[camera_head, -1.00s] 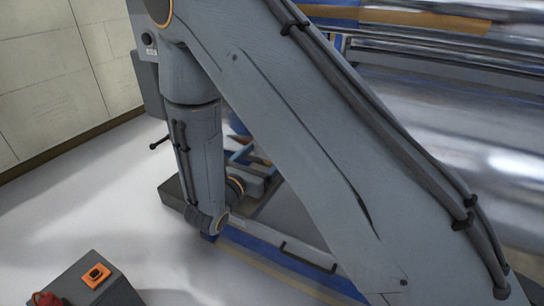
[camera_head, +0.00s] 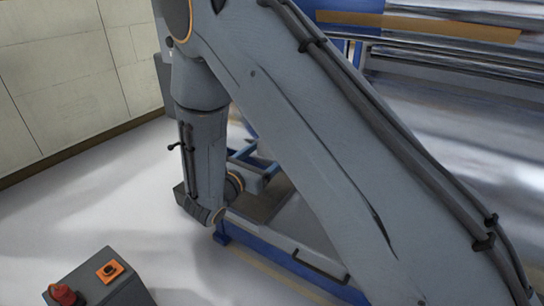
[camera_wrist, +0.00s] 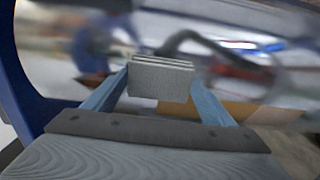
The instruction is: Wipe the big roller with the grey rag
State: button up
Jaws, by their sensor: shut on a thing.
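In the wrist view my gripper (camera_wrist: 160,85) is shut on the grey rag (camera_wrist: 160,79), a folded pad held between its two blue fingers. The rag is clear of other things there, and the background behind it is blurred. In the head view my arm crosses the middle of the picture, and the gripper and rag cannot be made out. The big shiny roller (camera_head: 465,150) lies at the right of the head view, partly hidden behind my arm. I cannot tell the distance from the rag to the roller.
A blue machine frame (camera_head: 285,262) with a grey handled tray runs under my arm. An orange-brown bar (camera_head: 420,25) and thinner rollers lie above the big roller. A pale wall (camera_head: 70,70) stands at left.

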jog(key=w+a, duration=0.1)
jog(key=a, duration=0.1)
jog(key=w+a+b, duration=0.1)
jog(key=w+a, duration=0.1)
jog(key=shift+w+a, duration=0.1)
jog(key=shift+a, duration=0.1)
dwell(0.4)
jog(key=p+v, duration=0.1)
jog(key=v, duration=0.5)
jog(key=shift+p, duration=0.35)
jog(key=shift+a, duration=0.1)
jog(key=shift+p+v, duration=0.45)
jog(key=shift+v, duration=1)
